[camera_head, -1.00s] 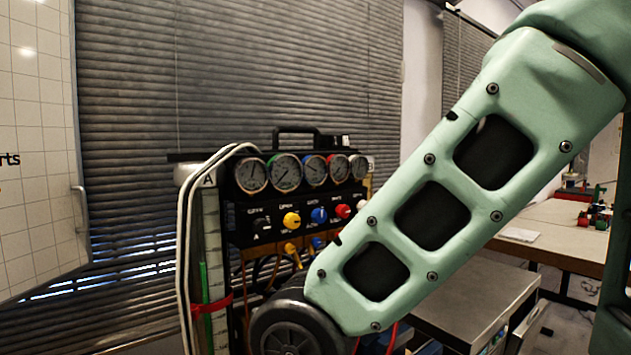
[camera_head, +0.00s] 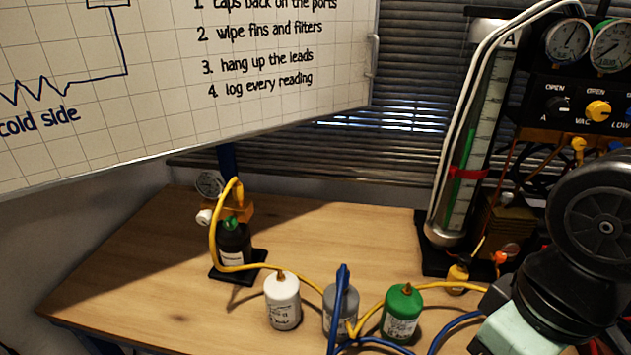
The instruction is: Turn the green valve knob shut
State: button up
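A small green knob (camera_head: 231,224) sits on top of a dark bottle (camera_head: 234,246) at the back left of the wooden bench. The bottle stands upright on a black base plate (camera_head: 222,277). A yellow hose (camera_head: 213,236) loops around the bottle's left side, and brass fittings with a gauge (camera_head: 209,184) rise behind it. The knob's turn position is too small to tell. Part of my arm shows at the lower right, well apart from the knob. My gripper's fingers are not in view.
A white canister (camera_head: 283,303), a grey canister (camera_head: 337,309) and a green canister (camera_head: 403,314) stand along the front, with hoses across them. The gauge rig (camera_head: 575,100) stands at right. A whiteboard (camera_head: 180,75) overhangs the back left. Bare bench (camera_head: 130,280) lies left of the bottle.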

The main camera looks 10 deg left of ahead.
aim_at(230, 223)
jog(key=u, duration=1.2)
